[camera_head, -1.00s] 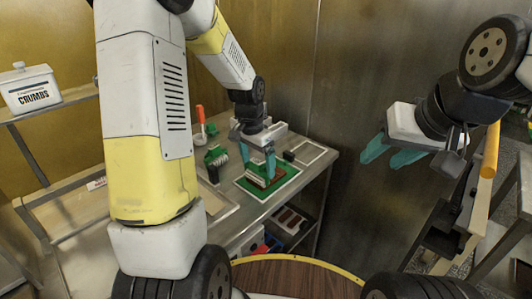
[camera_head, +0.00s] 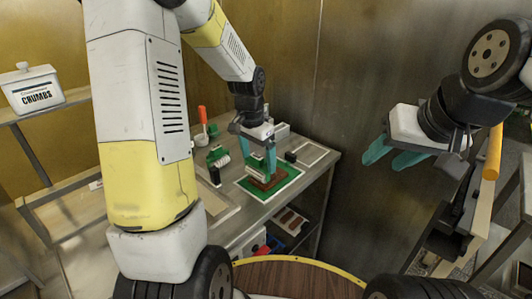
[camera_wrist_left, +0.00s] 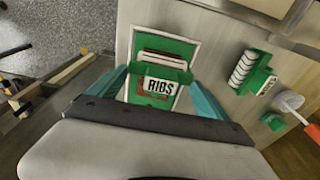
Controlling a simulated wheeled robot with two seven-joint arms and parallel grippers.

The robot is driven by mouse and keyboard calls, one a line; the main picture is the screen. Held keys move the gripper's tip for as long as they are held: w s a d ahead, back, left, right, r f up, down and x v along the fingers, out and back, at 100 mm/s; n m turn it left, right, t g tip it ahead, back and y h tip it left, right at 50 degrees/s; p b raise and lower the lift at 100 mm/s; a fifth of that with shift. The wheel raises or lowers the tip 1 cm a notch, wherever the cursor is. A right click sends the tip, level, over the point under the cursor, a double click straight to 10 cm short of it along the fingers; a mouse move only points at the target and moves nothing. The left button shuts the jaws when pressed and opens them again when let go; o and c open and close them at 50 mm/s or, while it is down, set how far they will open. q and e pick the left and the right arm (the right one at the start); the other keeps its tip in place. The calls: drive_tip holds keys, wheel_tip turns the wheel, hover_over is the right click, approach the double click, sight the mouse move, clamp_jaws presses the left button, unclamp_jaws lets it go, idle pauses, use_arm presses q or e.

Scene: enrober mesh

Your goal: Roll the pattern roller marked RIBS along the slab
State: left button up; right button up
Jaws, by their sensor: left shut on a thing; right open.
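The RIBS roller (camera_wrist_left: 158,87) has a green frame with a black-on-white label. It sits between the fingers of my left gripper (camera_wrist_left: 160,92), which is shut on it. In the head view, my left gripper (camera_head: 258,160) holds the roller at the brown slab (camera_head: 266,184); I cannot tell whether the roller touches it. The slab lies on a green mat (camera_head: 283,187) with a white border; the gripper and roller hide part of it. My right gripper (camera_head: 389,153) is open and empty, in the air right of the table.
Another green roller with a white ribbed drum (camera_wrist_left: 241,72) stands beside the mat. A CRUMBS box (camera_head: 32,88) stands on the left shelf.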

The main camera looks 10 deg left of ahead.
use_arm(q)
drive_tip(key=shift+r, duration=2.25)
drive_tip(key=o, duration=0.5)
drive_tip(key=c, duration=0.5)
